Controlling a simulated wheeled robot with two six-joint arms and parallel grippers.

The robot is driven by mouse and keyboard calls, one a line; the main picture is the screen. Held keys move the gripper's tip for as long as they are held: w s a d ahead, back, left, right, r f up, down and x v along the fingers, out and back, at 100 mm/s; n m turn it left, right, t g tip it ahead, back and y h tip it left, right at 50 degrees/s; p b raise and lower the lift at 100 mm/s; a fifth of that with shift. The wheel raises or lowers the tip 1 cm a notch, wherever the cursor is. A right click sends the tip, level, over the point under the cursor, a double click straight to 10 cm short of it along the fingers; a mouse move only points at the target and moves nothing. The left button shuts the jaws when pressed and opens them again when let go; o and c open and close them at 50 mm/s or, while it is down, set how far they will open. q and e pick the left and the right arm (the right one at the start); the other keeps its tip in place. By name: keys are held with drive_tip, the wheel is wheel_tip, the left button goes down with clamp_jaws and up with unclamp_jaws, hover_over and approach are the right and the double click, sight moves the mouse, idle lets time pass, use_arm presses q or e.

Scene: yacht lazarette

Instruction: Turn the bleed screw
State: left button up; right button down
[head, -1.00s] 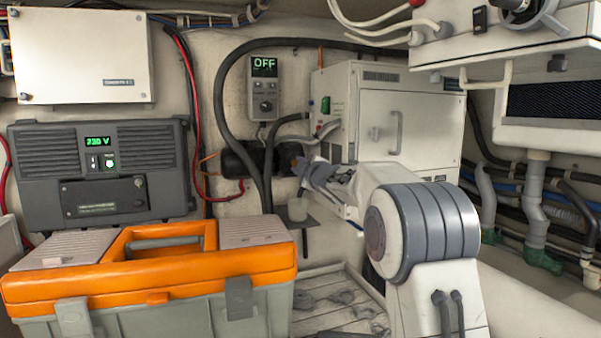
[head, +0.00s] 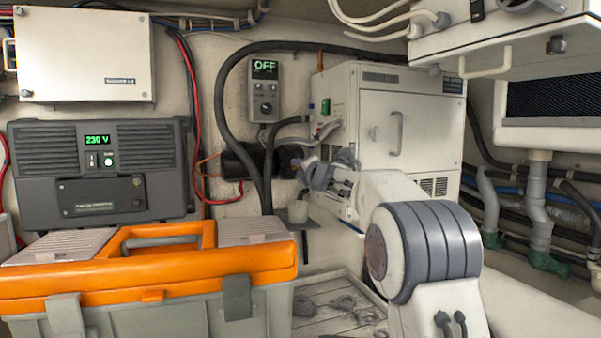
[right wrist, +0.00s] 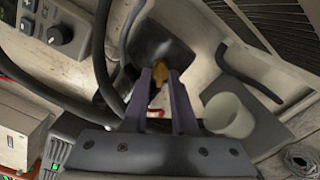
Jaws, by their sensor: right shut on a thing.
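The bleed screw, a small brass-yellow piece (right wrist: 159,74), shows between my right fingertips in the right wrist view, against a dark body. In the head view the dark cylindrical body (head: 238,158) is on the back wall, left of the white cabinet. My right gripper (head: 302,166) reaches its right end; its fingers also show in the right wrist view (right wrist: 161,78), shut on the screw. The screw is hidden by the gripper in the head view. My left gripper is not in view.
A pale cup (head: 298,210) sits on a bracket just below my right gripper. Black hoses (head: 222,110) run close by. A white cabinet (head: 345,100) stands behind the arm. An orange-lidded toolbox (head: 150,275) fills the lower left. A control panel reading OFF (head: 265,90) is above.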

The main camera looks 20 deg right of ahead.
drive_tip(key=n, duration=0.2)
drive_tip(key=n+b, duration=0.1)
drive_tip(key=n, duration=0.1)
drive_tip(key=n+b, duration=0.1)
drive_tip(key=n, duration=0.1)
drive_tip(key=shift+f, duration=0.25)
drive_tip(key=n+b, duration=0.1)
drive_tip(key=n, duration=0.4)
drive_tip(key=shift+d+n, duration=0.1)
drive_tip(key=shift+n, duration=0.2)
drive_tip(key=c, duration=0.7)
unclamp_jaws()
drive_tip(key=shift+r, duration=0.1)
